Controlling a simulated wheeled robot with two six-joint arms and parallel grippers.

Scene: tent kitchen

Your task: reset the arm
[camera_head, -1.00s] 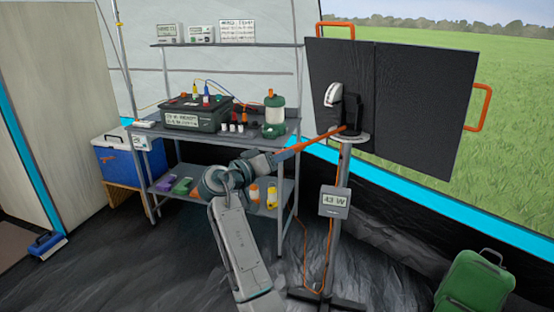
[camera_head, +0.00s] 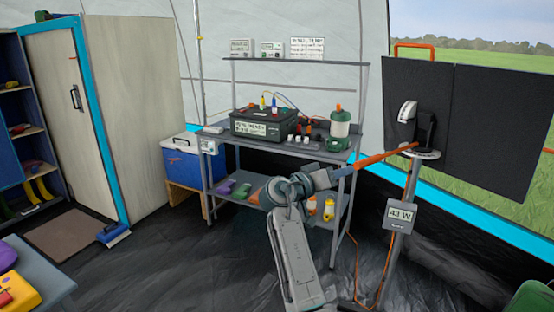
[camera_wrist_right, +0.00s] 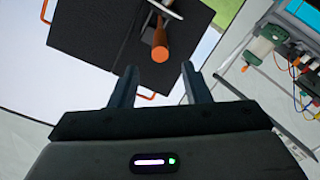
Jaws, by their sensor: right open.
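My right arm (camera_head: 300,255) reaches up from the lower middle of the head view. My right gripper (camera_head: 336,176) is beside the near end of the orange lever (camera_head: 385,156) on the panel stand. In the right wrist view the two fingers of this gripper (camera_wrist_right: 159,75) are spread with nothing between them. The lever's round end (camera_wrist_right: 160,52) shows ahead of the fingertips, and I cannot tell the exact gap. My left gripper is in neither view.
A workbench (camera_head: 272,151) with a dark green battery box (camera_head: 262,128) and lantern (camera_head: 338,125) stands behind my arm. Black folding panels (camera_head: 490,110) sit on a stand with a meter (camera_head: 400,215) at right. A blue cooler (camera_head: 182,165) stands left of the bench.

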